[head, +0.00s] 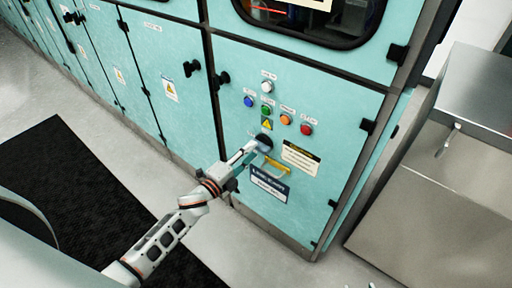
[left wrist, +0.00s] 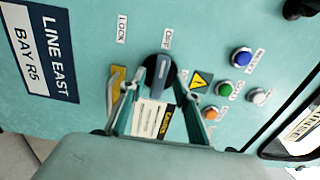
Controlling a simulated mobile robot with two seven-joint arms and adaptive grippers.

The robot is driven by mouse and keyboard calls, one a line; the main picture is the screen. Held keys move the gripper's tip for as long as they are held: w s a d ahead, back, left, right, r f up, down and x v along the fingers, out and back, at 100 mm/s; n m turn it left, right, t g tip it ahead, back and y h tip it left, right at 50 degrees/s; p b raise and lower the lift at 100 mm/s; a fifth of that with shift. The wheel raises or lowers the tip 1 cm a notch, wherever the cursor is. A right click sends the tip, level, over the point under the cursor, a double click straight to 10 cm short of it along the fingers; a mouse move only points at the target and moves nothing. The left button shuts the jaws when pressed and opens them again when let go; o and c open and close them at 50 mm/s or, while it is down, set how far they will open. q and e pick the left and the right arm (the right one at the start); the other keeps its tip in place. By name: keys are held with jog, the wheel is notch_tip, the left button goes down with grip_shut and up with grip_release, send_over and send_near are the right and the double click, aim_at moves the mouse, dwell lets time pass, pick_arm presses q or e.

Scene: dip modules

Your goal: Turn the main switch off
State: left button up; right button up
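The main switch is a round black rotary knob with a grey handle bar (left wrist: 157,75) on the teal panel. In the left wrist view an OFF label sits just above it and a LOCK label up and to its left. The bar runs nearly up and down there; which end is the pointer is unclear. In the head view the knob (head: 265,139) shows just above my left gripper (head: 254,150). In the wrist view the left gripper's fingers (left wrist: 157,84) are spread on either side of the knob; contact is unclear. My right gripper is not in view.
Near the switch are a yellow piece (head: 277,166), a yellow warning triangle (head: 267,124), and blue, green, orange and red (head: 306,129) buttons. A notice (head: 300,158) and a dark "LINE EAST BAY R5" plate (left wrist: 45,50) are close by. A metal cabinet (head: 430,190) stands right.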

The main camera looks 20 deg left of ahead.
pick_arm(q)
jog(key=v, duration=0.7)
jog(key=shift+s+a, duration=0.15)
jog(key=shift+s, duration=0.2)
jog(key=s+d+f+n+g+y+p, duration=0.1)
jog(key=s+d+f+n+g, duration=0.1)
jog(key=s+f+n, duration=0.3)
jog(key=s+d+f+n+g+y+p, duration=0.1)
jog(key=s+f+n+g, duration=0.3)
jog(key=s+n, duration=0.8)
jog(key=s+d+f+y, duration=0.1)
jog(key=s+f, duration=0.1)
jog(key=s, duration=0.3)
jog(key=shift+s+d+n+g+y, duration=0.15)
jog(key=shift+d+n+g+y, duration=0.05)
jog(key=shift+n+g+y, duration=0.1)
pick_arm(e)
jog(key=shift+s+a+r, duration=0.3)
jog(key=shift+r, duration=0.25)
pick_arm(q)
jog(key=shift+f, duration=0.1)
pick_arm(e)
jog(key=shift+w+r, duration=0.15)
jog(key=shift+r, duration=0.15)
